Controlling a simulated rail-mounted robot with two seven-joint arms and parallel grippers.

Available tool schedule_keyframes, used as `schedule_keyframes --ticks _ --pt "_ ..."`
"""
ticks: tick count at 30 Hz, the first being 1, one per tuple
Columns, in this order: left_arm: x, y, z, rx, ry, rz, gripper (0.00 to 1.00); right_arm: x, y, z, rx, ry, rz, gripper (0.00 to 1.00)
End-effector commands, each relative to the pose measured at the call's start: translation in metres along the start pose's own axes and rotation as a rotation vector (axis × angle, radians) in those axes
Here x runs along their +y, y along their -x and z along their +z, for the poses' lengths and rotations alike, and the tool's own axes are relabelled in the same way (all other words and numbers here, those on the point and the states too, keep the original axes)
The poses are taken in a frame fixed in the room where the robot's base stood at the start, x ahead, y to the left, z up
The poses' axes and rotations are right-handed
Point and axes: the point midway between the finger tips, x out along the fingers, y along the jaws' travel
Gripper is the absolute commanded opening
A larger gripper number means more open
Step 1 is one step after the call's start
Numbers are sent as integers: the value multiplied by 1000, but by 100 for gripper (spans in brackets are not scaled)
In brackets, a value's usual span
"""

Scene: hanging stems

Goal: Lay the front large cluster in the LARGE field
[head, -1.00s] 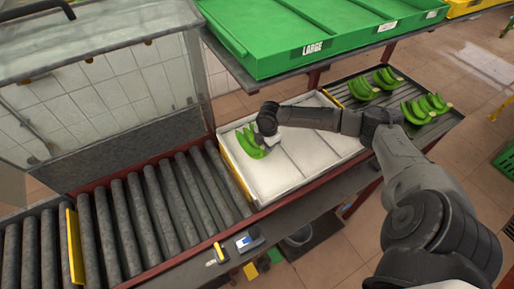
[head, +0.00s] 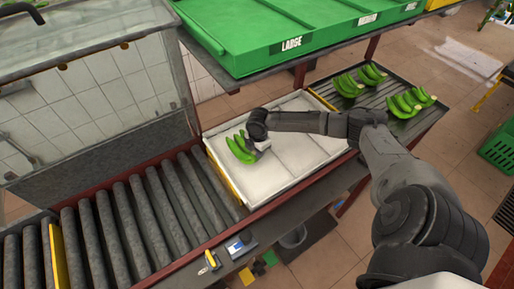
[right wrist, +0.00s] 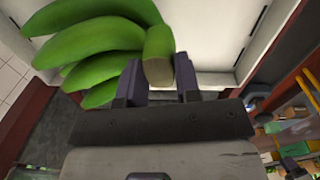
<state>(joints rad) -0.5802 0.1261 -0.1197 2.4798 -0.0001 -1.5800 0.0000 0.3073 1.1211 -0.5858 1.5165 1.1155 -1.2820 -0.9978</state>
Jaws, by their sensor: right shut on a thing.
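A green banana cluster (head: 240,149) is in the left compartment of the white tray (head: 318,181). My right gripper (head: 262,147) is at its right end. In the right wrist view, the gripper (right wrist: 160,82) is shut on the pale cut stem end of the cluster (right wrist: 95,42), and the fingers fan out to the upper left. Whether the cluster touches the tray floor I cannot tell. A field of the green tray (head: 255,62) above bears the label LARGE (head: 291,43); its visible floor is empty. My left gripper is not in view.
More green clusters (head: 348,84) lie on a grooved tray (head: 385,98) at the right. The green tray's shelf overhangs behind the white tray. A green crate (head: 500,148) stands on the floor.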

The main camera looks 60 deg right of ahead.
Motion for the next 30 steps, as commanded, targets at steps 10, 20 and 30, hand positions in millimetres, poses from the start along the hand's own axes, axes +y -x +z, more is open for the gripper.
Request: schedule_keyframes --ticks 10,20,30 --pt "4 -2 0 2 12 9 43 2 -6 0 1 0 7 0" --pt "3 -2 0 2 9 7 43 2 -6 0 1 0 7 0" --pt "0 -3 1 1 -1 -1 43 2 -11 0 1 0 6 0"
